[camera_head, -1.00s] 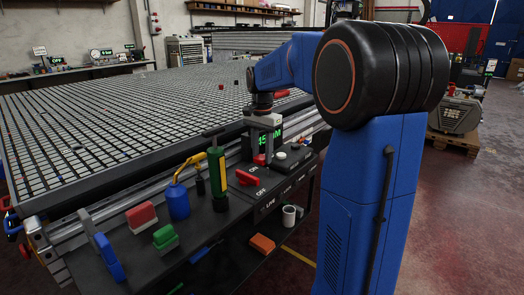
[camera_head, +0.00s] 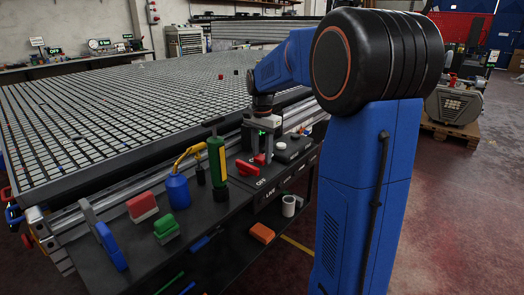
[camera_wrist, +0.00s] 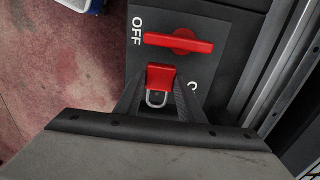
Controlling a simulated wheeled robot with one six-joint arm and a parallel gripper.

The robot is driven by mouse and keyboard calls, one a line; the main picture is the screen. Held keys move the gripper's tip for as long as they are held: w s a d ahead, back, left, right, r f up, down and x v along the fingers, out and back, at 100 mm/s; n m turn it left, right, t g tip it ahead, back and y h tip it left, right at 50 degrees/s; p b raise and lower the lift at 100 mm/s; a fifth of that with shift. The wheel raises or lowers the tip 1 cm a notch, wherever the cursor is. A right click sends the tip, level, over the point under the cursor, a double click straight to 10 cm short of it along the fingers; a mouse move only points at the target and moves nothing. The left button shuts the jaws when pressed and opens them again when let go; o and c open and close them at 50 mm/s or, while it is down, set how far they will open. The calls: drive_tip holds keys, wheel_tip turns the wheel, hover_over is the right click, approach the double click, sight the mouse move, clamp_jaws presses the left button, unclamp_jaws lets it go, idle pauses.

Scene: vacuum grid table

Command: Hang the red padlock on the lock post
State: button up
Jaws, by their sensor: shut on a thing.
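The red padlock (camera_wrist: 160,77) is between my gripper's two fingers, its metal shackle (camera_wrist: 157,98) showing below the red body in the wrist view. In the head view the padlock (camera_head: 259,159) is a small red patch low between the fingers of my gripper (camera_head: 262,156). My gripper is shut on it, over the dark switch panel. A red switch handle (camera_wrist: 180,42) lies just beyond the padlock in the wrist view, near the word OFF; it also shows in the head view (camera_head: 247,168). I cannot make out the lock post.
A green bottle (camera_head: 217,160) and a blue oil can (camera_head: 177,190) stand left of the panel. Red (camera_head: 142,206) and green (camera_head: 165,229) blocks sit nearer. A round white-topped knob (camera_head: 281,146) is right of my gripper. The grid table (camera_head: 110,120) lies behind.

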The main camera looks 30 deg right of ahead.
drive_tip(key=shift+f, duration=1.3)
drive_tip(key=shift+f, duration=0.1)
drive_tip(key=o, duration=1.2)
wheel_tip(320, 180, up, 17)
drive_tip(key=shift+r, duration=0.2)
